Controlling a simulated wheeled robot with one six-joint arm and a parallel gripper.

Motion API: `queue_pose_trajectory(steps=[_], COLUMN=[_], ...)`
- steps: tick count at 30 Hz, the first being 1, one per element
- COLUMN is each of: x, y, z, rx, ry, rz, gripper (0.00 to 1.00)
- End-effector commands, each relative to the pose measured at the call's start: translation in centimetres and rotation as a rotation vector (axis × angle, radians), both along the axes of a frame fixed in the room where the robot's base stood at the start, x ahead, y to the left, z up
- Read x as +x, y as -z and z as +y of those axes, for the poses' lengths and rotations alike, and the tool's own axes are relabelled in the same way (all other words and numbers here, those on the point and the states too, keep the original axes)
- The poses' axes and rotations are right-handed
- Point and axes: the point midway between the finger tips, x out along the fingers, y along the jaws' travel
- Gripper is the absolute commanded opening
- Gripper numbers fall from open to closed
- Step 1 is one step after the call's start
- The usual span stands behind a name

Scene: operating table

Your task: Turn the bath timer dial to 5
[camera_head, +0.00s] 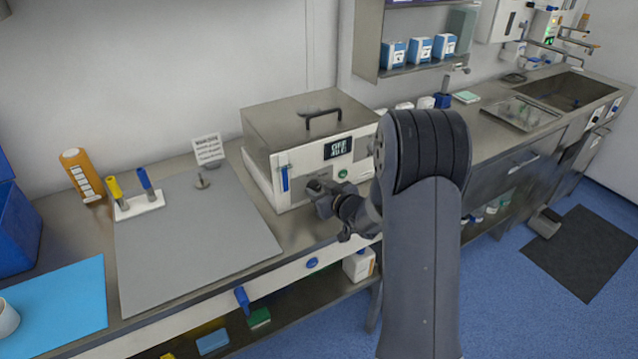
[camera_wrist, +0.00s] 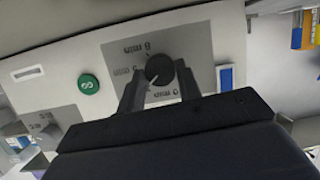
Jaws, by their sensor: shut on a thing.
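The bath (camera_head: 310,145) is a steel box with a white front panel, a small display and a handle on its lid. In the wrist view its black round timer dial (camera_wrist: 160,69) sits on a grey plate with minute labels that appear upside down. My gripper (camera_wrist: 160,80) has one finger on each side of the dial and is shut on it. A small light mark shows on the dial, but its exact setting is too small to read. In the head view my gripper (camera_head: 318,192) is at the bath's lower front and hides the dial.
A green button (camera_wrist: 88,84) is beside the dial plate. A blue lever (camera_head: 285,178) is on the panel's left. A grey mat (camera_head: 190,245), a small sign (camera_head: 208,148) and an orange bottle (camera_head: 82,175) are on the bench to the left. A sink (camera_head: 570,90) is far right.

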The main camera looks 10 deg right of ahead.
Motion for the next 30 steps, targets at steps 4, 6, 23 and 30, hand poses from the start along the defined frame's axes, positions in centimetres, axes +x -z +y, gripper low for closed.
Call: queue_pose_trajectory(steps=[4, 6, 23, 30], x=[0.05, 0.05, 0.16, 0.21], y=[-0.28, -0.2, 0.25, 0.3], z=[-0.15, -0.2, -0.46, -0.49], rx=[0.131, 0.195, 0.644, 0.748], ry=[0.0, 0.0, 0.0, 0.0], rz=[0.045, 0.066, 0.208, 0.242], gripper=[0.1, 0.1, 0.1, 0.1])
